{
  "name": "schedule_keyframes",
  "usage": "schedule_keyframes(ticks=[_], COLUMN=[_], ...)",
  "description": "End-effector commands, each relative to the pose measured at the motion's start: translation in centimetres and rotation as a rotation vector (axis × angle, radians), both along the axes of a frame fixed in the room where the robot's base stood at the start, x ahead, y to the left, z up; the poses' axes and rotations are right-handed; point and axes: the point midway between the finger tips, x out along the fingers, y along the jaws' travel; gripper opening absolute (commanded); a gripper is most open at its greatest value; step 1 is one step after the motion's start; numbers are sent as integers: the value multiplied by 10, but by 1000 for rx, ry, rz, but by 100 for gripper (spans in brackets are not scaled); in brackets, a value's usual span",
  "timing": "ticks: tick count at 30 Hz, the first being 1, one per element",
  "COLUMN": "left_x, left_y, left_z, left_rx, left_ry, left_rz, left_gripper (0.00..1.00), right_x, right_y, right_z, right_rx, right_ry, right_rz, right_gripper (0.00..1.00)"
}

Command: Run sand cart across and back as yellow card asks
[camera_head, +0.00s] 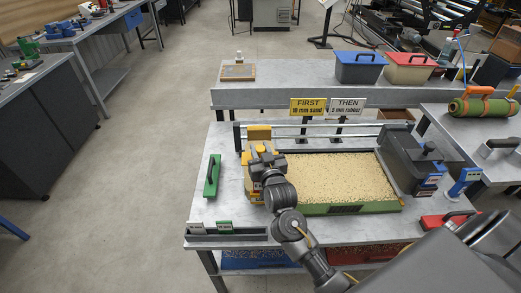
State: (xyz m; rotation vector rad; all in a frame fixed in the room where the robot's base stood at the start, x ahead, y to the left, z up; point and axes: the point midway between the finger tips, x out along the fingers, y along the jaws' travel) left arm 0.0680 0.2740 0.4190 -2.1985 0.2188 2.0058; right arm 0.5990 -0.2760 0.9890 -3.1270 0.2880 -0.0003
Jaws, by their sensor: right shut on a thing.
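The yellow sand cart (258,133) stands at the left end of a green-fronted tray (350,208) with a pale, grainy layer. My right gripper (266,166) is at the cart and shut on it; the wrist hides its fingertips and the exact grip point. The yellow card (307,106) reads "FIRST 10 mm sand". A pale card (347,105) beside it reads "THEN 5 mm rubber". A dark cart-like box (411,160) with a handle stands at the tray's right end. My left gripper is not in view.
A rail (360,125) runs behind the tray. A green handled tool (212,175) lies left of the yellow cart. Small labelled blocks (224,227) sit at the front-left edge. Blue (359,68) and red-lidded (410,70) bins stand behind. A red handled tool (446,218) lies front right.

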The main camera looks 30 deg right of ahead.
Motion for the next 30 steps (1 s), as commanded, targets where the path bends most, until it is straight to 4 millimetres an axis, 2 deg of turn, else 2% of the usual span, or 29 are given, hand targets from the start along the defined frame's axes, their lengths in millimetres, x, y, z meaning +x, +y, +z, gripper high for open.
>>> schedule_keyframes(ticks=[2, 3, 7, 15, 19, 30], left_x=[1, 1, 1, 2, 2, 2], left_y=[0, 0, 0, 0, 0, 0], left_z=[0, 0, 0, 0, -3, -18], left_rx=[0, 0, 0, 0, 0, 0], left_ry=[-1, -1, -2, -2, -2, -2], left_rz=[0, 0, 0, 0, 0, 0], left_gripper=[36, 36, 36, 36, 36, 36], right_x=[1, 1, 1, 0, -8, -76], right_y=[4, 5, 4, 1, 3, 17], right_z=[0, 0, 1, 0, -1, -3], right_rx=[2, 2, 2, 1, 2, 3], right_ry=[-1, -1, -1, -1, 0, -1], right_rz=[10, 11, 9, 4, 4, 6], right_gripper=[0, 32, 49, 51, 51, 51])
